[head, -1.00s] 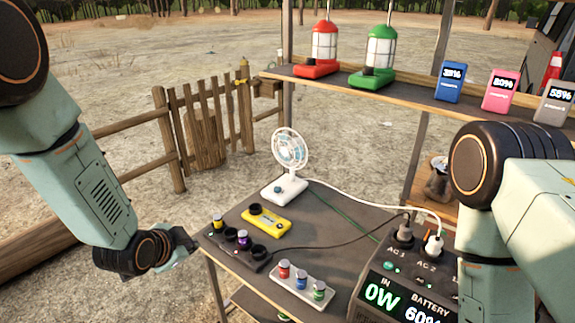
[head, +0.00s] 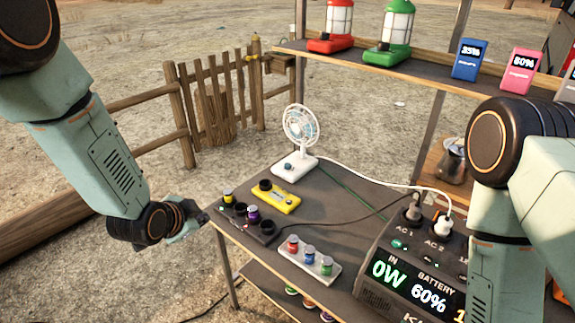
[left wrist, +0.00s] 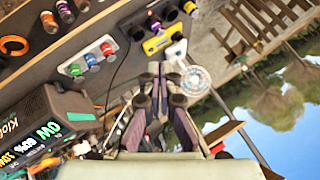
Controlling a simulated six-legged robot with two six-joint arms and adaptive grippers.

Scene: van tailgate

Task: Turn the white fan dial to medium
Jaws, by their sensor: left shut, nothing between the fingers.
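The white fan (head: 299,140) stands upright at the back left of the dark table. Its dial (head: 288,167) is a small dark teal knob on the front of the white base; its setting is too small to read. The fan also shows in the left wrist view (left wrist: 194,80), partly behind the fingers. My left gripper (head: 195,222) is shut and empty, beside the table's left edge and well short of the fan. Its fingers (left wrist: 160,75) also show in the left wrist view. My right arm comes in at the right; its gripper is out of view.
A black power station (head: 372,298) stands at the front right, with plugs and cables on top. A yellow charger (head: 272,196), a dark charger (head: 248,226) and a white battery tray (head: 308,262) lie on the table. A shelf (head: 370,65) with lanterns crosses behind.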

